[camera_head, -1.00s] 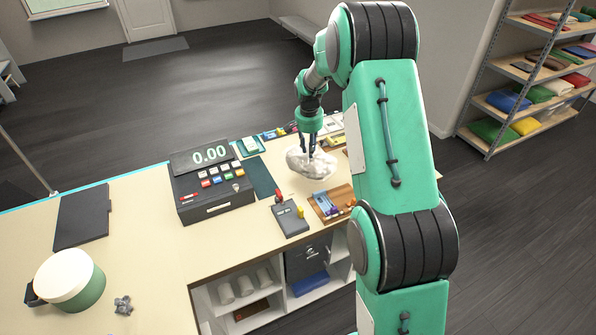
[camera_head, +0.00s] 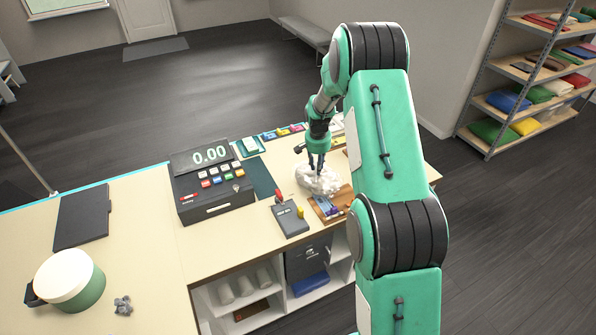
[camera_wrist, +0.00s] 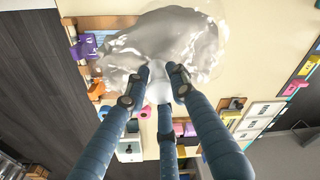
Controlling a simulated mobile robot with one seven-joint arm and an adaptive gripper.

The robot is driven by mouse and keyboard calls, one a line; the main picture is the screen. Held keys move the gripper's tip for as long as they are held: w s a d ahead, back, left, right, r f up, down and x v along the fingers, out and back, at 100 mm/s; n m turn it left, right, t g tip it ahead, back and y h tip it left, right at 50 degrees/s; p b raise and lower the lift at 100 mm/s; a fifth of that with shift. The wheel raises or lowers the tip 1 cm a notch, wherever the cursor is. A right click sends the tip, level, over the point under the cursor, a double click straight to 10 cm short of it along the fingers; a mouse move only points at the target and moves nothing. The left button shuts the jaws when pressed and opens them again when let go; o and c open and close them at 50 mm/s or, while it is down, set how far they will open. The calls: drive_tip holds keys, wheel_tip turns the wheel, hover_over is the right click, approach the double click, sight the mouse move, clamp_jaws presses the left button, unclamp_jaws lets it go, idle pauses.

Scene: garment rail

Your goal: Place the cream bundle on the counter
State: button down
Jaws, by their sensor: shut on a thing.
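The cream bundle (camera_head: 318,180) is a crumpled whitish lump at the counter's right part, just behind a wooden tray of small items. My gripper (camera_head: 316,160) points down at it from above, its fingers shut on its top. In the wrist view the bundle (camera_wrist: 172,45) looks glossy and partly see-through, and the fingertips of my gripper (camera_wrist: 163,85) close on its near part. The counter (camera_head: 140,228) is pale wood. The bundle appears at or just above the counter; I cannot tell whether it touches.
A cash register (camera_head: 210,185) stands left of the bundle, with a grey card terminal (camera_head: 290,219) in front. The wooden tray (camera_head: 335,212) is close by.

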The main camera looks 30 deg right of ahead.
drive_tip(key=shift+w, duration=0.1)
drive_tip(key=w+d+f+p, duration=0.1)
drive_tip(key=w+d, duration=0.4)
drive_tip(key=w, duration=1)
drive_tip(key=shift+d+f+p, duration=0.2)
drive_tip(key=shift+p, duration=0.65)
drive_tip(key=shift+f+p, duration=0.5)
drive_tip(key=shift+f, duration=1.25)
drive_tip(key=c, duration=1.5)
unclamp_jaws()
drive_tip(key=shift+f, duration=0.1)
drive_tip(key=shift+o, duration=0.2)
